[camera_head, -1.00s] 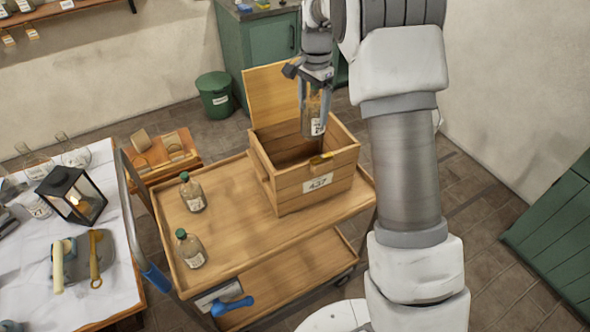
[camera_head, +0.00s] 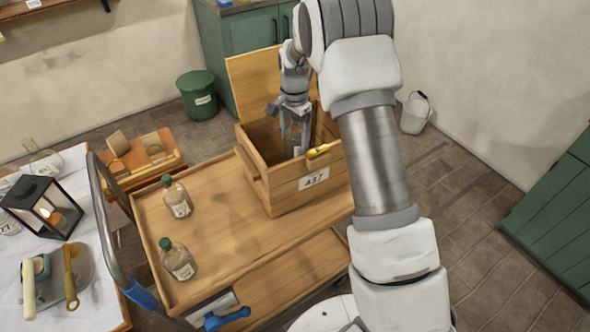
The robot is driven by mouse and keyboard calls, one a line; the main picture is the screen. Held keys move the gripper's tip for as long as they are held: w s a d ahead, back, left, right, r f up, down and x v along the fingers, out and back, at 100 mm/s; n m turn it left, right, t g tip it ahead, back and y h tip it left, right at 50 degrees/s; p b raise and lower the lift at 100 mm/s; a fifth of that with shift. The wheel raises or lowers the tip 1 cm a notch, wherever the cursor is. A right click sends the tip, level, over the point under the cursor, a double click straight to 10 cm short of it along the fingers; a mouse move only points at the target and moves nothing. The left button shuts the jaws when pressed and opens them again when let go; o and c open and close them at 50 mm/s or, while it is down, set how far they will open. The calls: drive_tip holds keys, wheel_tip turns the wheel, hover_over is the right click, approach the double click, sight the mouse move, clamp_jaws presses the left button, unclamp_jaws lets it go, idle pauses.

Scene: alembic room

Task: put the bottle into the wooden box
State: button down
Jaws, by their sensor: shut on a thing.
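The wooden box (camera_head: 290,192) stands open on the trolley, its lid raised at the back and a label with numbers on its front. My gripper (camera_head: 296,138) points down into the box opening and is shut on a clear bottle (camera_head: 297,147). The bottle is upright, with its lower part inside the box opening. The fingers and the box's front wall hide much of it, and I cannot tell whether it touches the bottom. Two other bottles with green caps, one behind (camera_head: 177,197) and one in front (camera_head: 178,260), stand on the trolley's left side.
The wooden trolley top (camera_head: 225,235) is clear between the bottles and the box. A lantern (camera_head: 42,208) stands on the white-covered table at left. A green bin (camera_head: 198,95) stands behind.

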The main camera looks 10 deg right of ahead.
sight(295, 156)
drive_tip(key=shift+f, duration=4)
drive_tip(key=shift+f, duration=0.1)
unclamp_jaws()
